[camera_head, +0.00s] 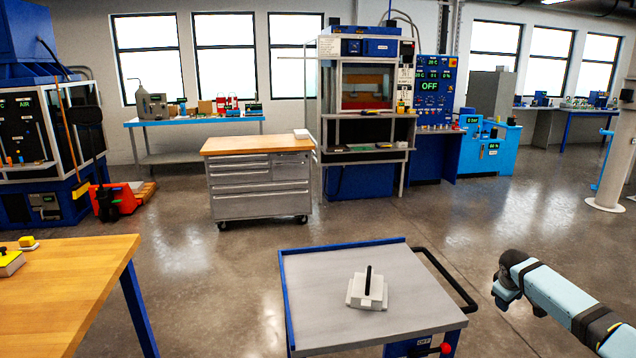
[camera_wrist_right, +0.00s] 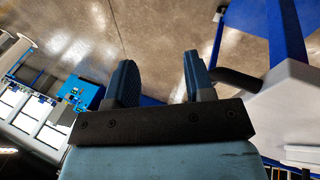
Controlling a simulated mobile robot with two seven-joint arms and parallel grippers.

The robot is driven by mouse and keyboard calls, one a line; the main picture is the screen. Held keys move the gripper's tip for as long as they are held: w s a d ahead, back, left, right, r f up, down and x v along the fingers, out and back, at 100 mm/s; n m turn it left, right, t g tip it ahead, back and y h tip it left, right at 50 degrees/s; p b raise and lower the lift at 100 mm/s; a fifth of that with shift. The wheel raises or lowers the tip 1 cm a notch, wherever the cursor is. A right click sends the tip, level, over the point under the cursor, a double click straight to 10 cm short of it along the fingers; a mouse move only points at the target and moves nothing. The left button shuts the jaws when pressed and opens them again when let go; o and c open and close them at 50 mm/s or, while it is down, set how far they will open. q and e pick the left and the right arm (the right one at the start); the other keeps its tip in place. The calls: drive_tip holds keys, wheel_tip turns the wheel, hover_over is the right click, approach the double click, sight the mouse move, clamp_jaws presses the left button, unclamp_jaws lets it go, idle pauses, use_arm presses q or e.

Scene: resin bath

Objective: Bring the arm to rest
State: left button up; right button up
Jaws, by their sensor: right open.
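My right arm comes in from the right edge of the head view, light blue with black bands. Its dark gripper end (camera_head: 505,288) hangs over open floor to the right of the cart, and its fingers cannot be made out there. In the right wrist view the two blue fingers of my right gripper (camera_wrist_right: 160,80) stand apart, with nothing between them but floor behind. My left gripper is not in view.
A blue-edged cart (camera_head: 420,305) with a grey top stands left of my right gripper. A pale block with an upright black handle (camera_head: 367,291) sits on it. The cart's black push bar (camera_head: 447,278) lies nearest my gripper. A wooden table (camera_head: 80,285) stands at left.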

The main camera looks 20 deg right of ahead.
drive_tip(key=s+a+f+n+t+y, duration=0.1)
drive_tip(key=s+a+f+n+t, duration=0.25)
drive_tip(key=a+f, duration=0.45)
drive_tip(key=s+a+f+n+t, duration=0.25)
drive_tip(key=s+a+n, duration=0.2)
drive_tip(key=a, duration=0.85)
drive_tip(key=s+a+f+m+t+y, duration=0.15)
drive_tip(key=s+a, duration=0.35)
drive_tip(key=a, duration=0.5)
drive_tip(key=s+a+f+y, duration=0.1)
drive_tip(key=s+a+y, duration=0.25)
drive_tip(key=a, duration=0.65)
drive_tip(key=s+a+f+t+y, duration=0.1)
drive_tip(key=s+a, duration=0.5)
drive_tip(key=a, duration=0.5)
drive_tip(key=w+a+r+m, duration=0.15)
drive_tip(key=a+m, duration=0.25)
drive_tip(key=a, duration=0.5)
wheel_tip(320, 180, up, 12)
drive_tip(key=t+p, duration=0.1)
drive_tip(key=p, duration=1.2)
drive_tip(key=shift+s+y, duration=0.25)
drive_tip(key=shift+y, duration=0.05)
drive_tip(key=shift+f, duration=0.1)
drive_tip(key=shift+d, duration=0.15)
